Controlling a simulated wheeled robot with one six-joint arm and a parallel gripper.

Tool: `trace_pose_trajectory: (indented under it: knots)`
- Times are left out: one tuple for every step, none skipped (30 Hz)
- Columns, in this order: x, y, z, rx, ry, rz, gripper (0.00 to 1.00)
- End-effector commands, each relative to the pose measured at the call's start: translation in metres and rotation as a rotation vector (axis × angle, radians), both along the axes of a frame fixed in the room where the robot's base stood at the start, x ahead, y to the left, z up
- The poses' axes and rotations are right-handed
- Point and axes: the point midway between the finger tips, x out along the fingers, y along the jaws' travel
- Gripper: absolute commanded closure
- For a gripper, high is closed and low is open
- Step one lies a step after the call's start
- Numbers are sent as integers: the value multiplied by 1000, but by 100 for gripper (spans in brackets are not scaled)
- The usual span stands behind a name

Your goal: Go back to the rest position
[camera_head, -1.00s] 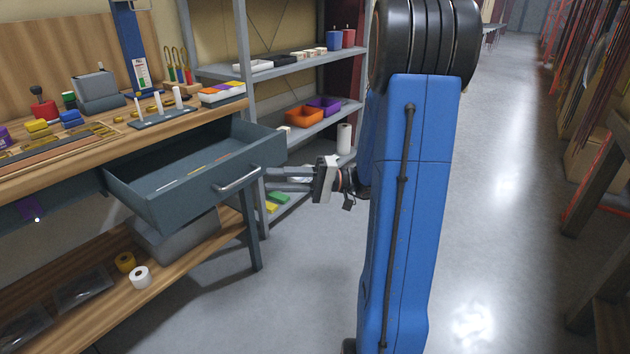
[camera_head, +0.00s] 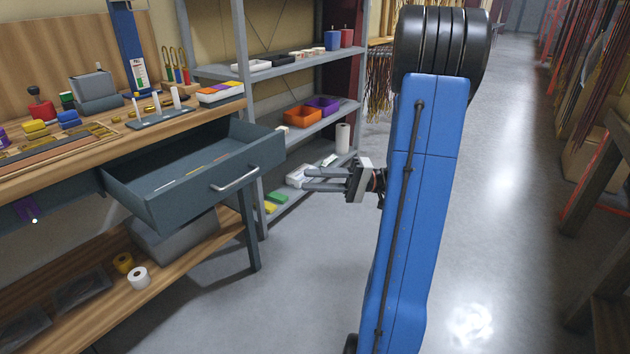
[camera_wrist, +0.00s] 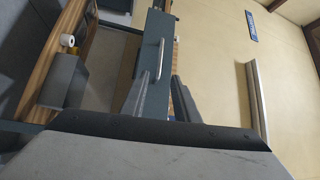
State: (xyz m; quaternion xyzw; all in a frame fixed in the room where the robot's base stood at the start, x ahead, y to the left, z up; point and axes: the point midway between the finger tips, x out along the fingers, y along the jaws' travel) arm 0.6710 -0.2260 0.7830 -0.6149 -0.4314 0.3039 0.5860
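My gripper (camera_head: 308,179) hangs in the free space to the right of the open drawer, in front of the grey shelf. Its two fingers are apart with nothing between them. The fingers also show apart in the wrist view (camera_wrist: 160,82). The grey-blue drawer (camera_head: 160,202) is pulled out from the workbench, with a few thin flat items inside. Its metal handle (camera_head: 235,180) is clear of my fingers. The drawer front and handle (camera_wrist: 160,60) show ahead of the fingers in the wrist view.
The wooden workbench (camera_head: 75,160) at left carries holders and small parts. The grey shelf (camera_head: 300,65) behind holds orange (camera_head: 302,116) and purple bins. A white roll (camera_head: 138,278) and a yellow roll lie on the lower bench board.

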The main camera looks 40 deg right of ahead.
Motion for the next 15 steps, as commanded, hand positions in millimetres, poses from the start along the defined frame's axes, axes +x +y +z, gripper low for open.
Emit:
trace_pose_trajectory:
  knots:
    - [0,0,0,0,0,0,72]
    - [0,0,0,0,0,0,72]
    - [0,0,0,0,0,0,72]
    - [0,0,0,0,0,0,72]
    - [0,0,0,0,0,0,72]
    - [0,0,0,0,0,0,72]
    - [0,0,0,0,0,0,72]
    - [0,0,0,0,0,0,72]
    - [0,0,0,0,0,0,72]
    - [0,0,0,0,0,0,72]
    - [0,1,0,-1,0,1,72]
    - [0,2,0,-3,2,4,72]
    - [0,4,0,-7,6,8,72]
    - [-1,7,1,-13,12,17,72]
    - [-2,14,1,-26,25,34,72]
